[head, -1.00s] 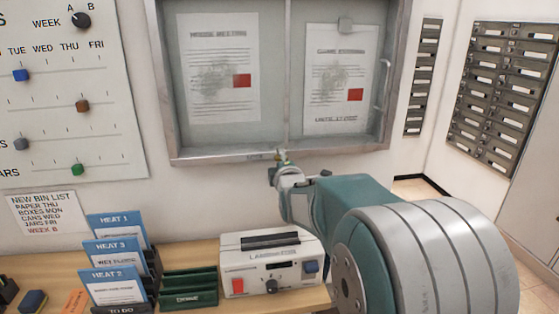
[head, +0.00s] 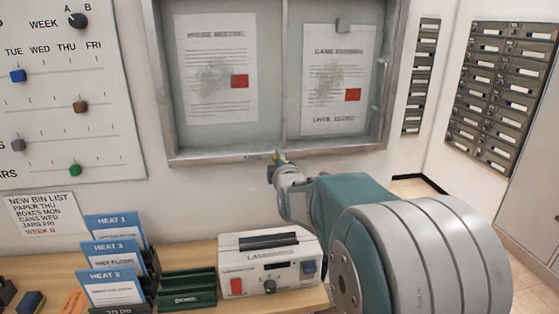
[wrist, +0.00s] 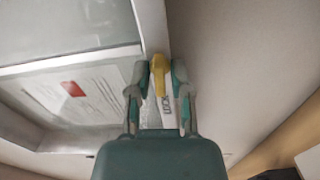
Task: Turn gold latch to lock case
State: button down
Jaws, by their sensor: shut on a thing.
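The glass-fronted notice case (head: 225,155) hangs on the wall with two papers inside. The gold latch (wrist: 159,76) shows in the wrist view on the case's lower frame, beside a white label reading "LOCK" (wrist: 167,106). My gripper (wrist: 159,78) has one finger on each side of the latch and is shut on it. In the head view my gripper (head: 277,160) is at the middle of the case's bottom edge, where it mostly hides the latch and part of the label.
A desk below holds a white laminator (head: 268,262), green trays (head: 188,289) and blue HEAT cards (head: 115,258). A panel of sliders (head: 65,100) is on the left wall. Metal mailboxes (head: 503,85) are at the right. The wall under the case is clear.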

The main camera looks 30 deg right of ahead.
jog(key=m, duration=0.4)
jog(key=shift+f, duration=0.25)
jog(key=m, duration=0.4)
jog(key=shift+m, duration=0.3)
jog(key=m, duration=0.4)
jog(key=shift+f+m, duration=0.1)
jog(key=shift+m, duration=2)
jog(key=c, duration=0.7)
grip_release()
jog(key=shift+c, duration=0.2)
jog(key=shift+r, duration=0.2)
